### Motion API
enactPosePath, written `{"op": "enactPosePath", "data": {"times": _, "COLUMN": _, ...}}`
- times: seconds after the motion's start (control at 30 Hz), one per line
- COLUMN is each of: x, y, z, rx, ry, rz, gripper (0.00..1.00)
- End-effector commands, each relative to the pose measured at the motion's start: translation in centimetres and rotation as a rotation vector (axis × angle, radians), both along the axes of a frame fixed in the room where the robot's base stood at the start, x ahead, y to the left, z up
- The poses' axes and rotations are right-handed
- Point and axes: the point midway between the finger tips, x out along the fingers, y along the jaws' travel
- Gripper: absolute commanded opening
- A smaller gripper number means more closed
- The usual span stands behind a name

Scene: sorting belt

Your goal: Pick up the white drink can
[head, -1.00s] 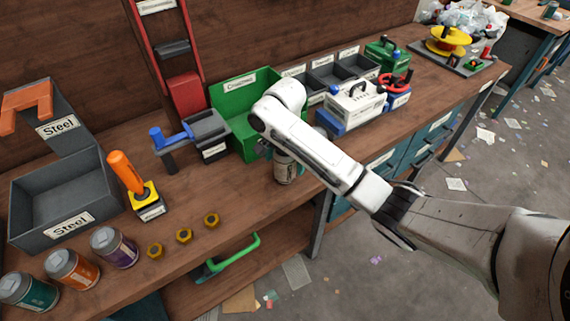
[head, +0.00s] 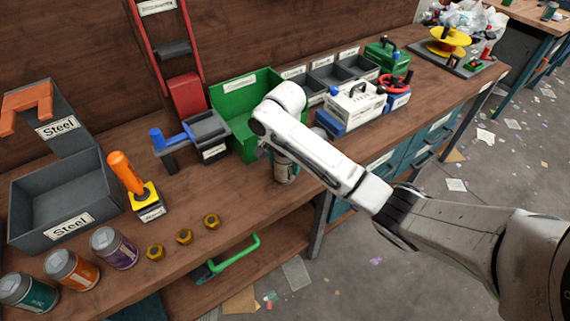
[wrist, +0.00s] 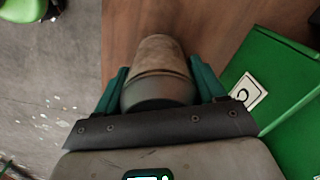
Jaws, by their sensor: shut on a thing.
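The drink can (head: 284,170) stands upright on the wooden bench near its front edge, partly hidden behind my white arm in the head view. It looks whitish to brownish grey with a darker band. In the wrist view the can (wrist: 160,72) sits between the two teal fingers of my gripper (wrist: 162,85). The fingers are shut on its sides. In the head view my gripper is mostly hidden by the arm, so I cannot tell whether the can touches the bench.
A green bin (head: 236,108) stands close behind the can. Teal (head: 28,291), orange (head: 72,270) and purple (head: 114,248) cans and brass nuts (head: 184,237) line the front left. A white toolbox (head: 354,104) stands to the right. Bench between nuts and can is clear.

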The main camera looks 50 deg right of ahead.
Motion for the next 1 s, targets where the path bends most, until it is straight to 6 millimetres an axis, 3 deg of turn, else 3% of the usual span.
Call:
{"op": "enactPosePath", "data": {"times": 0.27, "x": 0.0, "y": 0.0, "z": 0.3, "rx": 0.0, "ry": -0.001, "rz": 0.0, "gripper": 0.41}}
{"op": "enactPosePath", "data": {"times": 0.47, "x": 0.1, "y": 0.1, "z": 1.8, "rx": 0.0, "ry": -0.002, "rz": 0.002, "gripper": 0.41}}
{"op": "enactPosePath", "data": {"times": 0.57, "x": 0.1, "y": 0.1, "z": 3.2, "rx": 0.002, "ry": -0.004, "rz": 0.002, "gripper": 0.41}}
{"op": "enactPosePath", "data": {"times": 0.7, "x": -2.0, "y": 0.7, "z": 6.3, "rx": 0.002, "ry": 0.0, "rz": -0.002, "gripper": 0.41}}
{"op": "enactPosePath", "data": {"times": 1.0, "x": -4.7, "y": 1.6, "z": 9.8, "rx": 0.002, "ry": 0.0, "rz": -0.003, "gripper": 0.41}}
